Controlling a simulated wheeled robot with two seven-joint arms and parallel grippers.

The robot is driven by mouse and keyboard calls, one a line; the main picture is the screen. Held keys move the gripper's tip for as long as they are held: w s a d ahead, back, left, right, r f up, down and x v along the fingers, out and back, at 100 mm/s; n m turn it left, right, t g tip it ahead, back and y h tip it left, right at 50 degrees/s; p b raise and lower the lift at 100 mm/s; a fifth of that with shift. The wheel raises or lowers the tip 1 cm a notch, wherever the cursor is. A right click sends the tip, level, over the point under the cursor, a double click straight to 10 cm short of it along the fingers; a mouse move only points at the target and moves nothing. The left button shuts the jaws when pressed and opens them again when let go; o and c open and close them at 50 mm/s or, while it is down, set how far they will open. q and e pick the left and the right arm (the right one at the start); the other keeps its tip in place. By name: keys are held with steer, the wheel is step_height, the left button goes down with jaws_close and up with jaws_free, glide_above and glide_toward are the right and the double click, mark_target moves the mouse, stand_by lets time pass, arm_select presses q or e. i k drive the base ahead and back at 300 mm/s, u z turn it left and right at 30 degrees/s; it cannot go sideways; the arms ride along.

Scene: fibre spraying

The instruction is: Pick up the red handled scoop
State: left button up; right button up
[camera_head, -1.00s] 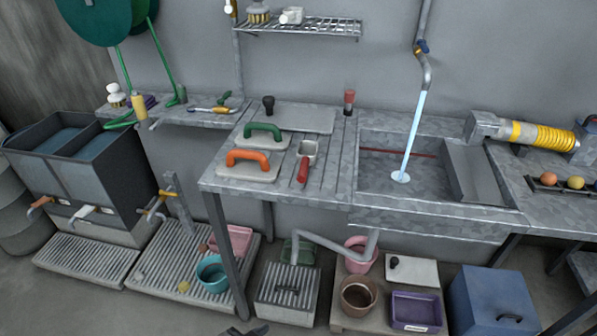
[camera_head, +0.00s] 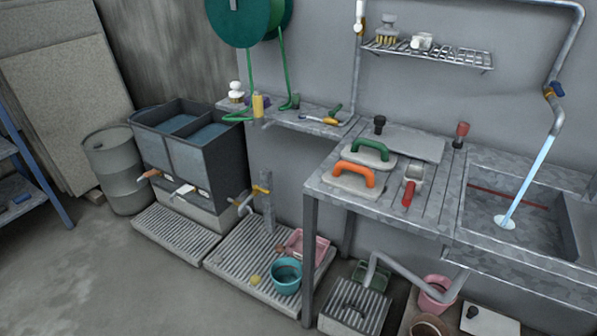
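The red handled scoop (camera_head: 410,187) lies on the slatted grey metal worktop (camera_head: 432,212), left of the sink. Its red handle points toward the front edge and its grey pan is at the back. It lies just right of a float with an orange handle (camera_head: 354,177). Another float with a green handle (camera_head: 370,149) lies behind that one. Neither of my grippers shows in the head view, so their state is hidden.
A sink (camera_head: 520,212) with running water is to the right. A dark two-part tank (camera_head: 192,157) with taps stands left, beside a grey barrel (camera_head: 117,170). A teal bucket (camera_head: 286,275) sits on a floor grate. Open floor is at the lower left.

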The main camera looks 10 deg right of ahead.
mark_target(413, 177)
steer(key=u, duration=0.7)
steer(key=i, duration=1.75)
steer(key=z, duration=0.8)
